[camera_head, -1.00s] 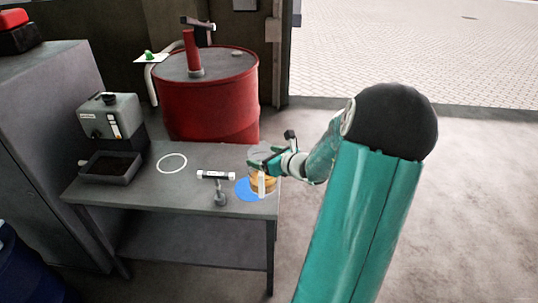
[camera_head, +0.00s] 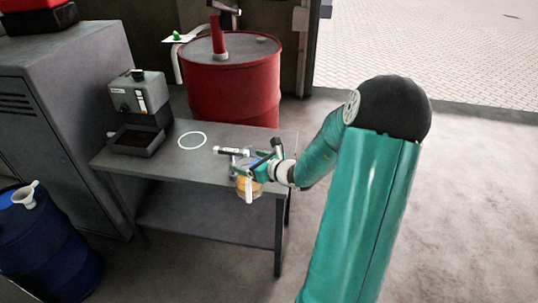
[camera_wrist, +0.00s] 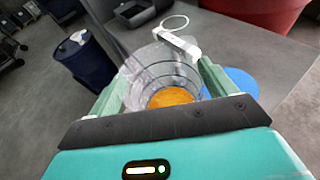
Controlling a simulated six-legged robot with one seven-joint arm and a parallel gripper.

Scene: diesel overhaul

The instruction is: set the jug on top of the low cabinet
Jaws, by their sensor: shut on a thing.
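The jug (camera_head: 249,188) is clear, with amber liquid in its bottom. My gripper (camera_head: 262,170) is shut on it and holds it at the front right edge of the grey table, in front of the blue disc. In the wrist view the jug (camera_wrist: 160,72) sits between my two fingers (camera_wrist: 162,85), its amber liquid low inside. A grey cabinet (camera_head: 62,62) with side vents stands at the left of the table. Its front is mostly out of sight.
A red case (camera_head: 38,20) stands on the cabinet's far part; its near top is bare. The table (camera_head: 205,165) holds a grey machine (camera_head: 138,95), a white ring (camera_head: 192,140) and small parts. A red drum (camera_head: 232,85) stands behind; a blue barrel (camera_head: 45,245) stands front left.

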